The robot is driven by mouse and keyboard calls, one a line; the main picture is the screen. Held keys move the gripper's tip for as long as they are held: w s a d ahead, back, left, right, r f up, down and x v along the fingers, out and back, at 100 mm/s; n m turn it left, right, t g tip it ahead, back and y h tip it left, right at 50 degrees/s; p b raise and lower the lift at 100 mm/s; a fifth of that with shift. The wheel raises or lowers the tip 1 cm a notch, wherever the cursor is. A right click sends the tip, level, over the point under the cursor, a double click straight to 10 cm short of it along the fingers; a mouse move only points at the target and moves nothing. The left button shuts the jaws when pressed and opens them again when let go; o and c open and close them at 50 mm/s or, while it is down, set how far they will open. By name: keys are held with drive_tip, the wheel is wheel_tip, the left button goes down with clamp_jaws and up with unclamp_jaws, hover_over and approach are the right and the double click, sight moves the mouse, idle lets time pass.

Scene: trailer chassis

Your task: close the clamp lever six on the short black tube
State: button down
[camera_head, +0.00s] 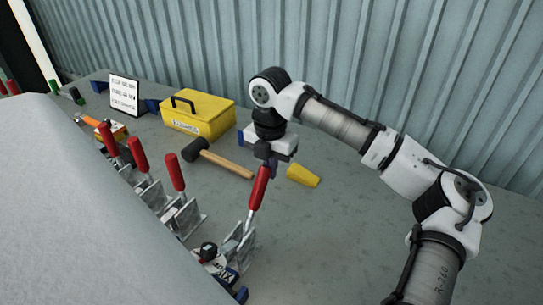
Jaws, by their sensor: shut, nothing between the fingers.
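Several toggle clamps with red lever handles stand in a row along the grey surface. The nearest lever to me (259,187) stands raised, leaning a little right at its top, over its metal clamp base (240,243). Which clamp is number six I cannot read. My gripper (266,155) points down at the top of this red lever, with its fingers shut. It looks close to or touching the handle top; the fingertips are small and partly hidden. A short black round end (208,251), perhaps the black tube, shows beside the clamp base with a white label near it.
More raised red levers (175,172) stand to the left. A black-headed mallet (220,159), a yellow toolbox (198,115) and a yellow wedge-like piece (303,176) lie behind. A large pale rounded body (70,210) fills the lower left.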

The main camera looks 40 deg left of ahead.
sight(262, 171)
drive_tip(key=shift+s+d+r+p, duration=0.15)
drive_tip(key=shift+s+r+p, duration=0.3)
drive_tip(key=shift+s, duration=0.2)
drive_tip(key=shift+s+d+r+p, duration=0.15)
drive_tip(key=shift+s+r+p, duration=0.3)
drive_tip(key=shift+s, duration=0.3)
drive_tip(key=shift+s+d+r+p, duration=0.15)
drive_tip(key=shift+s+r+p, duration=0.05)
drive_tip(key=shift+s+p, duration=0.2)
drive_tip(key=shift+s+d+r+p, duration=0.2)
drive_tip(key=shift+s+p, duration=0.1)
drive_tip(key=shift+s, duration=0.25)
drive_tip(key=shift+s+d+r+p, duration=0.1)
drive_tip(key=shift+s+r+p, duration=0.15)
drive_tip(key=shift+s, duration=0.4)
